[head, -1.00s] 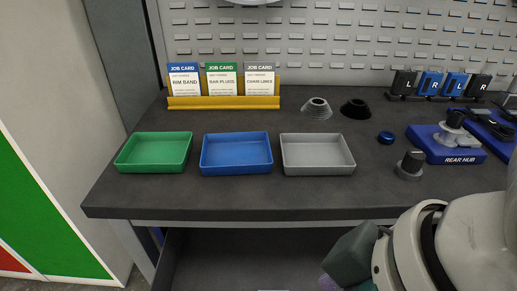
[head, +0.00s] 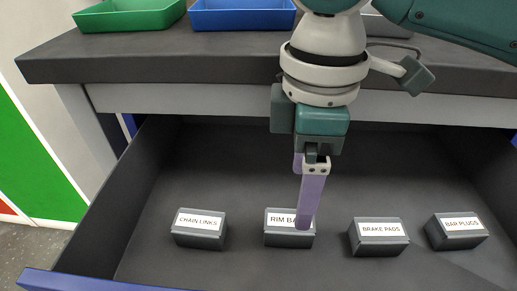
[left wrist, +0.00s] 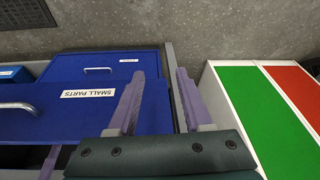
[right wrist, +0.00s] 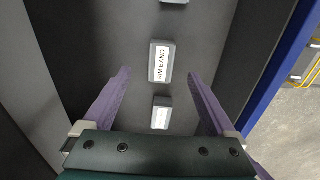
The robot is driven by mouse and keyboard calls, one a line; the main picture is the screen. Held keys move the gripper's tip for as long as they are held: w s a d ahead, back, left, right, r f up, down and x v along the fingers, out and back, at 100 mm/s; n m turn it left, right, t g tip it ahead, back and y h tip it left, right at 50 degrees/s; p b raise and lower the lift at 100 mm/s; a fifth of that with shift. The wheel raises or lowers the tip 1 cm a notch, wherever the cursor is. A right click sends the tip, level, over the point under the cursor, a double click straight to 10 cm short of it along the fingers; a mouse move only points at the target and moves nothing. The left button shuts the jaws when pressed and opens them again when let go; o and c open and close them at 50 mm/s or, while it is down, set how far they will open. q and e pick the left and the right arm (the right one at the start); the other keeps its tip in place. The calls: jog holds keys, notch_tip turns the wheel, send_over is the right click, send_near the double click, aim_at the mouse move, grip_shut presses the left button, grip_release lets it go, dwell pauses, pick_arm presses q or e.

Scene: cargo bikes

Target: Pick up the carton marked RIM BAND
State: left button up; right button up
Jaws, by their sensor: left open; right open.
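The carton marked RIM BAND (head: 275,240) is a small grey box with a white label. It stands in the open drawer and also shows in the right wrist view (right wrist: 160,75). My right gripper (head: 306,222) points down over the drawer, and its finger covers part of the label in the head view. In the right wrist view my open right gripper (right wrist: 160,78) has a finger to each side of the carton, with clear gaps. Whether the fingertips reach its height I cannot tell. My left gripper (left wrist: 158,76) is open and empty, beside a blue SMALL PARTS drawer (left wrist: 75,115).
In the drawer (head: 170,165), CHAIN LINKS (head: 199,241) stands left of the carton, BRAKE PADS (head: 378,248) and BAR PLUGS (head: 456,242) to the right. The bench edge (head: 180,70) overhangs the drawer's back. Green (head: 130,18) and blue (head: 240,18) trays stand on the bench.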

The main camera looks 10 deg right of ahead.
aim_at(289, 228)
notch_tip(289, 228, down, 4)
jog(key=shift+r+b, duration=0.1)
jog(key=shift+b, duration=0.6)
jog(key=f+b, duration=0.1)
jog(key=f, duration=0.2)
jog(key=f+b, duration=0.1)
jog(key=f, duration=0.1)
jog(key=shift+s+d+b, duration=0.2)
jog(key=shift+s+b, duration=0.05)
jog(key=shift+b, duration=0.1)
jog(key=shift+r, duration=0.1)
grip_shut()
